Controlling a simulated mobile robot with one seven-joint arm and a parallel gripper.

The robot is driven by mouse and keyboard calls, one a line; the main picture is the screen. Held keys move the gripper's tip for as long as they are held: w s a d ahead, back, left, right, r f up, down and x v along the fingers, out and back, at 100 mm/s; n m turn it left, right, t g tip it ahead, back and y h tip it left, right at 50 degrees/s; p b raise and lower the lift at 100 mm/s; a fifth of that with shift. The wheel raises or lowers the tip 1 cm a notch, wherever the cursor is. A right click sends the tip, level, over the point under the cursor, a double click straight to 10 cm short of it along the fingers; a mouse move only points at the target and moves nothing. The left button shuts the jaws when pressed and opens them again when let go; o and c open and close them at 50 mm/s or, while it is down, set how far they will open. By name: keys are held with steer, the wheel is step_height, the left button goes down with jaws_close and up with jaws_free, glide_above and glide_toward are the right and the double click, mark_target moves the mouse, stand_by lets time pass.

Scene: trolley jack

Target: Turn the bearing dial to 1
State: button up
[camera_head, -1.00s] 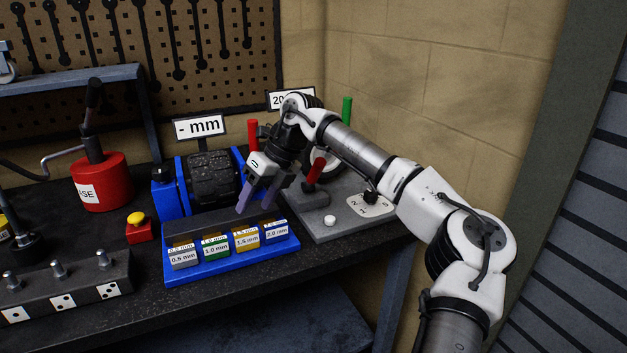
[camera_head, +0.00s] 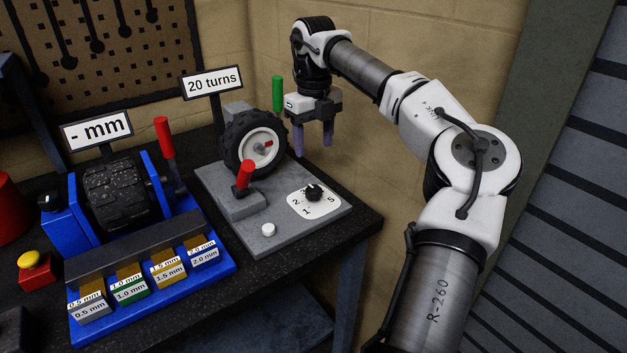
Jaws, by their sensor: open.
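The bearing dial (camera_head: 314,193) is a small black knob on a white plate (camera_head: 324,207) at the right of a grey base. The plate carries numbers; 1, 2 and 5 can be read, and others are hidden by the knob or too small. A small white mark shows at the knob's upper edge, but I cannot tell exactly which number it points to. My gripper (camera_head: 313,142) hangs above and behind the dial, fingers pointing down. It is open, empty and apart from the dial.
The grey base (camera_head: 240,205) also bears a wheel (camera_head: 254,142), a red lever (camera_head: 244,174), a green handle (camera_head: 278,93) and a white button (camera_head: 268,230). A "20 turns" sign (camera_head: 212,83) stands behind. A blue rack (camera_head: 150,275) is at left; the wall is close behind.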

mark_target(313, 188)
step_height(313, 188, down, 12)
steer(key=shift+f+p, duration=0.1)
steer(key=shift+p, duration=0.95)
steer(key=c, duration=1)
